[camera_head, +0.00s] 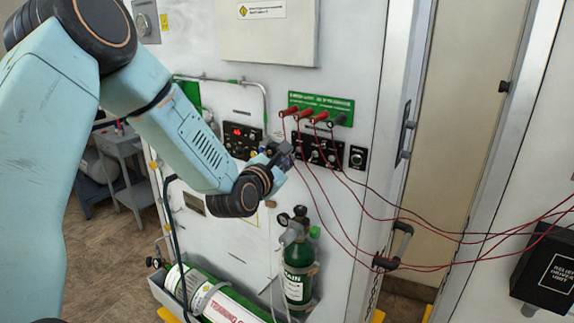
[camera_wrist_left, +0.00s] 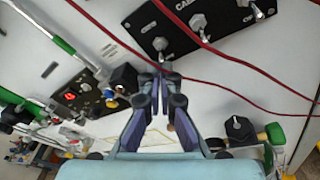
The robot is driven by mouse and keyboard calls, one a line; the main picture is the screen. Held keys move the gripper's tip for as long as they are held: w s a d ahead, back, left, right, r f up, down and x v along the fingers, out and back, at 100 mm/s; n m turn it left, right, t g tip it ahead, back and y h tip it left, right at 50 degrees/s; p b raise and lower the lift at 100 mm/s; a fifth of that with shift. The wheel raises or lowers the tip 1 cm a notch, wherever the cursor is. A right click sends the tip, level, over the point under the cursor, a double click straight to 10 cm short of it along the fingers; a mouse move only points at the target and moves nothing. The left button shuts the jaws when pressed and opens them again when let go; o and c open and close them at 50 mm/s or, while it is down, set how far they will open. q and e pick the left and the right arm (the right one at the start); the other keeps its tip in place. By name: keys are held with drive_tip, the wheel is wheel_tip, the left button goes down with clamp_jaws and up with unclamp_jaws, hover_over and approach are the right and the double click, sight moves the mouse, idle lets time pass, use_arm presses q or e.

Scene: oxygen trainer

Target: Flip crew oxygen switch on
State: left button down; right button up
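The black switch panel (camera_head: 322,157) is on the white wall unit under a green label strip, partly hidden by my left gripper. In the left wrist view the panel (camera_wrist_left: 222,32) shows several metal toggle switches in a row. The nearest toggle (camera_wrist_left: 160,43), beside lettering that seems to begin "CRE", is just beyond my fingertips; I cannot tell whether they touch it. My left gripper (camera_head: 285,154) is at the panel's left end. In the wrist view its fingers (camera_wrist_left: 160,76) converge and look shut, with nothing visible between them. My right gripper is not in view.
Red cables (camera_head: 365,212) hang from red connectors (camera_head: 304,114) across the panel and run right. A green oxygen cylinder (camera_head: 297,275) stands below. A door handle (camera_head: 405,132) is on the right.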

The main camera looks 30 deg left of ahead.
use_arm(q)
drive_tip(key=shift+s+r, duration=0.1)
drive_tip(key=shift+r, duration=0.4)
drive_tip(key=shift+f, duration=0.15)
idle(0.3)
